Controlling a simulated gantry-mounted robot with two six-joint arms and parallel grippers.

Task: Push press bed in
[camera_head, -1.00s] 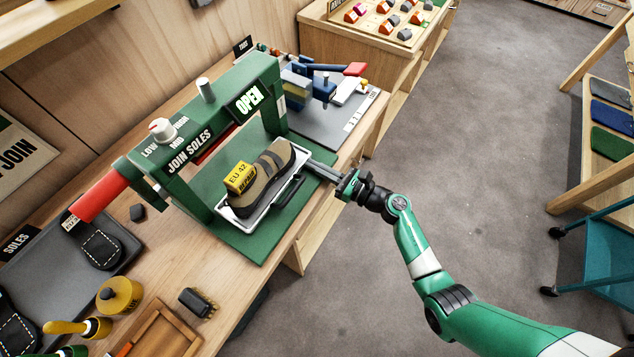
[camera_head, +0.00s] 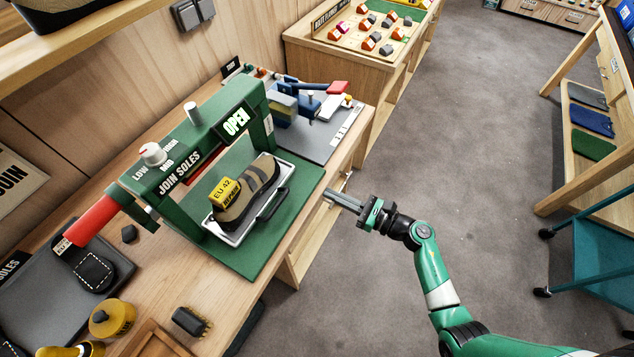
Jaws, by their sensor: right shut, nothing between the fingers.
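The green press (camera_head: 205,150) stands on the wooden bench, with a lit sign reading OPEN and the words JOIN SOLES on its beam. Its bed, a pale metal tray (camera_head: 237,240) with a dark handle (camera_head: 273,205) at the front, lies under and partly in front of the beam.
A red lever (camera_head: 93,220) sticks out at the press's left. A blue clamp device (camera_head: 305,103) stands behind the press on the right. A brush (camera_head: 190,321) and yellow pot (camera_head: 111,318) lie nearer. A teal cart (camera_head: 595,255) stands right; open floor lies between.

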